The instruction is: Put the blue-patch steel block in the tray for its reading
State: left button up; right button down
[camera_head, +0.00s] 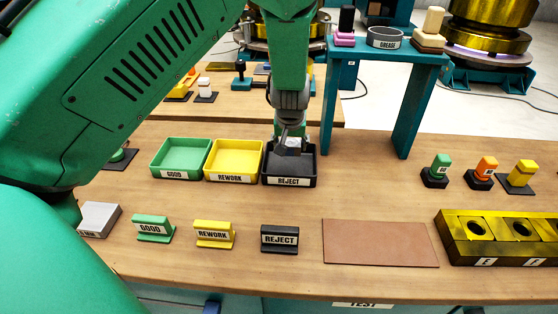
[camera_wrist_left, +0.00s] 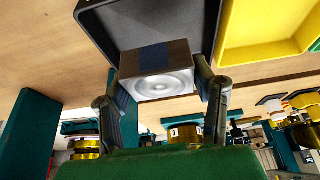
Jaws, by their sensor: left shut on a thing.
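My left gripper (camera_head: 290,138) is over the black REJECT tray (camera_head: 290,182), shut on a steel block (camera_head: 292,147). In the left wrist view, the steel block (camera_wrist_left: 157,82) sits between the two fingers of my left gripper (camera_wrist_left: 160,86). It has a dark blue patch (camera_wrist_left: 155,57) on one face and a round, shiny recessed face. The black tray (camera_wrist_left: 150,22) is just beyond it; I cannot tell whether the block touches the tray floor. The green GOOD tray (camera_head: 180,173) and yellow REWORK tray (camera_head: 233,176) look empty. My right gripper is not in view.
GOOD (camera_head: 152,228), REWORK (camera_head: 213,234) and REJECT (camera_head: 279,238) label stands are in front of the trays. A brown mat (camera_head: 380,242) lies empty at right. A teal raised stand (camera_head: 390,95) is close to the REJECT tray's right. A grey block (camera_head: 100,219) is at left.

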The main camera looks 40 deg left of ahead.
pick_arm(q)
send_over(290, 171)
jog(key=s, duration=0.1)
jog(key=f, duration=0.4)
jog(key=shift+d+f, duration=0.25)
jog(key=shift+f, duration=2)
jog(key=o, duration=1.7)
jog(key=shift+c, duration=0.2)
jog(key=v, duration=1.2)
jog(key=shift+r, duration=0.1)
